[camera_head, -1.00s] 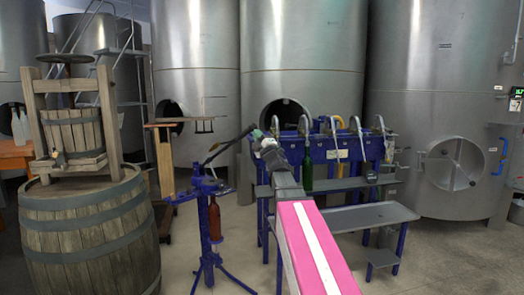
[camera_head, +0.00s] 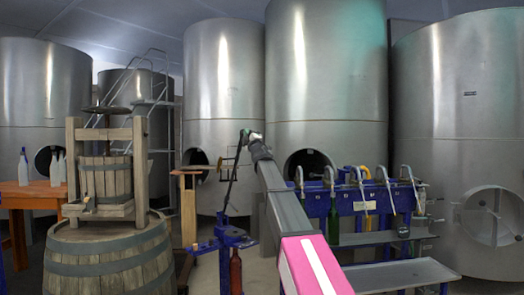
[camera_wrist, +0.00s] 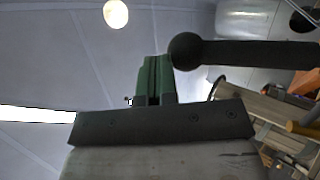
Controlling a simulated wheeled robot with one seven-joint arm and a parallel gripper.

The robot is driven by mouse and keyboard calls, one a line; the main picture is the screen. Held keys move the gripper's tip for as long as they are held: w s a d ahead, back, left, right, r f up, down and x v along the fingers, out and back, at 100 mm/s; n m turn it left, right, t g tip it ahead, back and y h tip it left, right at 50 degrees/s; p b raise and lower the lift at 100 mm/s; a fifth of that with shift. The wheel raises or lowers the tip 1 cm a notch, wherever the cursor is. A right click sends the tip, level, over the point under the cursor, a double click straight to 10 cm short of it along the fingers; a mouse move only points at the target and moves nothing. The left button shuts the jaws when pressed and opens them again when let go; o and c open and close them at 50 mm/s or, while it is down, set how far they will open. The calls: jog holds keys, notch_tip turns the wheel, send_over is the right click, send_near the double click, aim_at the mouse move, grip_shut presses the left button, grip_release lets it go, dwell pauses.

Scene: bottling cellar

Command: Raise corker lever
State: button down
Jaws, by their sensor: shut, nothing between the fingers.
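The blue corker (camera_head: 228,238) stands left of my arm in the head view, with a brown bottle (camera_head: 236,272) beneath its head. Its dark lever (camera_head: 233,172) points steeply up, nearly upright, its top close to my gripper (camera_head: 246,134). In the wrist view, the black lever (camera_wrist: 250,54) enters from the right and ends in a round knob (camera_wrist: 187,51). The knob is right beside the green fingertips of my gripper (camera_wrist: 157,72). The fingers are shut with nothing between them. Whether they touch the knob I cannot tell.
A blue bottle filler (camera_head: 350,205) with a green bottle (camera_head: 333,222) stands right of my arm. A wooden press (camera_head: 105,180) on a barrel (camera_head: 105,265) is at left, beside an orange table (camera_head: 30,195). Large steel tanks (camera_head: 325,80) line the back.

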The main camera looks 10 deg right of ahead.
jog(key=w+a+r, duration=0.1)
jog(key=w+a, duration=0.6)
jog(key=w, duration=0.3)
jog(key=w+a+r+g, duration=0.1)
jog(key=w+a+r, duration=0.1)
jog(key=w+a, duration=0.5)
jog(key=w+a+r, duration=0.1)
jog(key=w+a, duration=0.6)
jog(key=w, duration=0.6)
jog(key=shift+w+a+r+n+g, duration=0.15)
jog(key=shift+w+a+n+g, duration=0.15)
jog(key=shift+w+g, duration=0.1)
jog(key=s+d+r, duration=0.5)
jog(key=s+r, duration=0.3)
jog(key=s, duration=0.3)
jog(key=shift+s+d+r, duration=0.2)
jog(key=shift+s, duration=0.1)
